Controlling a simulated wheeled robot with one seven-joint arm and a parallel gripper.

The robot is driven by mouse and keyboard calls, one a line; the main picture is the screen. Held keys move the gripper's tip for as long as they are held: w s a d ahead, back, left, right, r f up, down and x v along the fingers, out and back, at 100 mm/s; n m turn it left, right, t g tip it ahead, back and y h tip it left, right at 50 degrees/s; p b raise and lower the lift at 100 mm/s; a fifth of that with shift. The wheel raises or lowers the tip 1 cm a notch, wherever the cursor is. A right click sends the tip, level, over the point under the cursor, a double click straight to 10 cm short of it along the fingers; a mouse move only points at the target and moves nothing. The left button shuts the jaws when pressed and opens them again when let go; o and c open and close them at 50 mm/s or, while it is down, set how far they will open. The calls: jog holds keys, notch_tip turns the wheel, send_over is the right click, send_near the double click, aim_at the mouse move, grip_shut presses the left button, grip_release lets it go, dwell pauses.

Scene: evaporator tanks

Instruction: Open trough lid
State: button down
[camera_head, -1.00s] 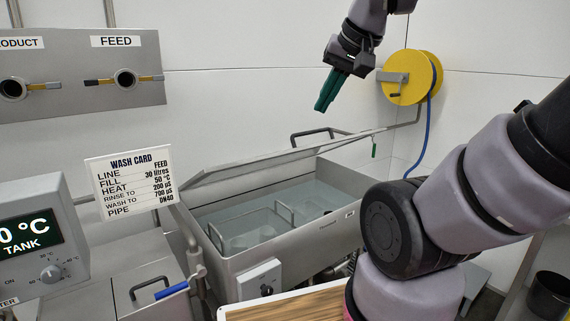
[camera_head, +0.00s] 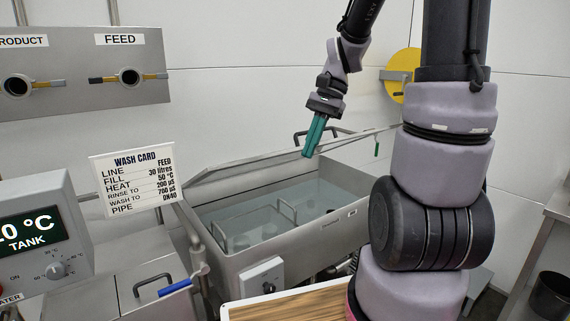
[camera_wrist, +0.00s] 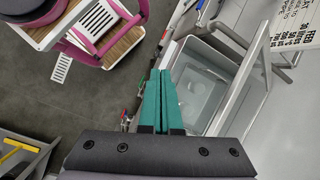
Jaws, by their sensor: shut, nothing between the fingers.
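The steel trough (camera_head: 240,258) stands in the middle of the head view with liquid inside. Its lid (camera_head: 240,172) is raised and tilted back along the rear edge, so the trough is open. The lid's dark handle (camera_head: 298,136) shows at the back right. My gripper (camera_head: 309,152) has green fingers, shut and empty, pointing down above the rear right part of the trough in the picture, beside the lid handle. In the wrist view the trough (camera_wrist: 190,62) lies beyond my closed fingers (camera_wrist: 157,76), and the lid (camera_wrist: 240,85) slants to the right.
A white wash card (camera_head: 134,180) stands left of the trough, behind a control box (camera_head: 35,235). A yellow reel (camera_head: 398,70) is on the wall at the right, partly hidden by my arm. A wooden-topped surface (camera_head: 290,303) lies in front. A dark bin (camera_head: 552,296) is at lower right.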

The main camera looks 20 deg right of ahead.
aim_at(284, 152)
jog(key=w+d+f+m+t+y, duration=0.25)
jog(key=w+f+m+y, duration=0.35)
jog(key=f+m+y, duration=0.35)
jog(key=w+d+f+m+t+y, duration=0.2)
jog(key=w+d+f+m+y, duration=0.25)
jog(key=f+m+y, duration=0.55)
jog(key=w+a+r+n+y, duration=0.1)
jog(key=w+a+r+n, duration=0.1)
jog(key=a+r, duration=0.7)
jog(key=shift+w+a+r, duration=0.2)
jog(key=shift+w+r, duration=0.45)
jog(key=shift+w, duration=0.05)
jog(key=shift+r, duration=0.1)
